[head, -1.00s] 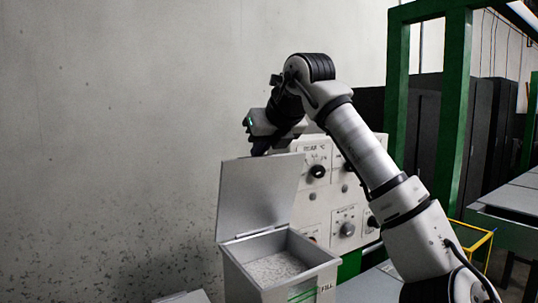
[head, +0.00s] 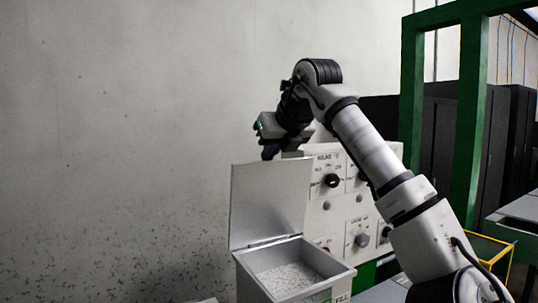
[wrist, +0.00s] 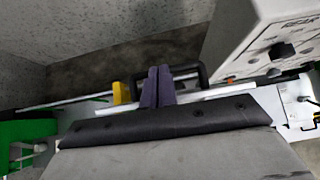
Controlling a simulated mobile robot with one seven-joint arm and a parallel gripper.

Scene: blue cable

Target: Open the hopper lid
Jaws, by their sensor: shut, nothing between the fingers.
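The hopper (head: 340,278) is a grey box with pale granules inside, at the bottom centre of the head view. Its flat grey lid (head: 268,205) stands up nearly vertical, joined at the left-back rim, with the mouth uncovered. My gripper (head: 268,153) is at the lid's top edge, pointing down; I cannot tell whether it touches the lid. In the wrist view its two purple fingers (wrist: 157,86) are together with nothing between them. A black loop handle (wrist: 203,76) shows beside the fingers; what it belongs to is unclear.
A white control panel (head: 345,210) with black knobs stands right behind the hopper and also shows in the wrist view (wrist: 240,50). A green frame (head: 469,110) and yellow-edged bin (head: 490,248) are at the right. The left side, before the speckled wall, is open.

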